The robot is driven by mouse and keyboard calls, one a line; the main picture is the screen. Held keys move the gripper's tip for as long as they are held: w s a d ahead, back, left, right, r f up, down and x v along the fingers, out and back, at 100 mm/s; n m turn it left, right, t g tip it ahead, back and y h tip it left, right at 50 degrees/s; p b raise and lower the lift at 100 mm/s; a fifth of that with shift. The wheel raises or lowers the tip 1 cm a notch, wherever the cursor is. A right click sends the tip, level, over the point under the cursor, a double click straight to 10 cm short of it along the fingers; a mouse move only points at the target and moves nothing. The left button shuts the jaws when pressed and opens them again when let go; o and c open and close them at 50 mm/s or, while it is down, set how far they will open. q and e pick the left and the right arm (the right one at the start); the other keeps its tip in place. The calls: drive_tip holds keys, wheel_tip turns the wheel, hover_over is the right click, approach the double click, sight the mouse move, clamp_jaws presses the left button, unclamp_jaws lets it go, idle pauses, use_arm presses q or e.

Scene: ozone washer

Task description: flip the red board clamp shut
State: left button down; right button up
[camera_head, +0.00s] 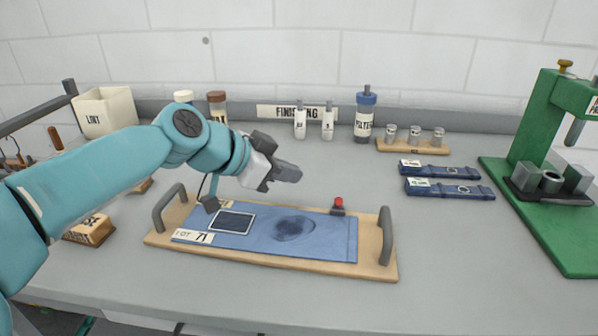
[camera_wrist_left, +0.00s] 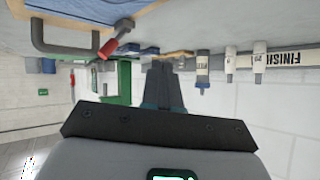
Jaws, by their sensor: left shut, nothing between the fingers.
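The red board clamp (camera_head: 338,202) stands at the back edge of the wooden board (camera_head: 160,240), right of its middle. Its red handle sticks up from a small dark base. In the left wrist view, which is upside down, the red handle (camera_wrist_left: 110,46) shows at upper left, standing out at a tilt. My left gripper (camera_head: 290,173) is shut and empty. It is above the back of the board, to the left of the clamp and apart from it. Its dark fingers (camera_wrist_left: 165,85) also show in the left wrist view. My right gripper is not in view.
A blue cloth (camera_head: 330,235) with a dark patch and a framed panel (camera_head: 232,222) lies on the board, which has grey end handles (camera_head: 386,235). Bottles (camera_head: 364,115) stand behind. Blue cases (camera_head: 450,189) and a green press (camera_head: 535,160) are at right. Bench between board and press is clear.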

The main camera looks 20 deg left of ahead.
use_arm(q)
drive_tip(key=s, duration=0.1)
drive_tip(key=s+a+r, duration=0.1)
drive_tip(key=s, duration=0.1)
drive_tip(key=s+a+r, duration=0.1)
drive_tip(key=s, duration=0.1)
drive_tip(key=shift+a, duration=0.15)
drive_tip(key=shift+r, duration=0.1)
idle(0.3)
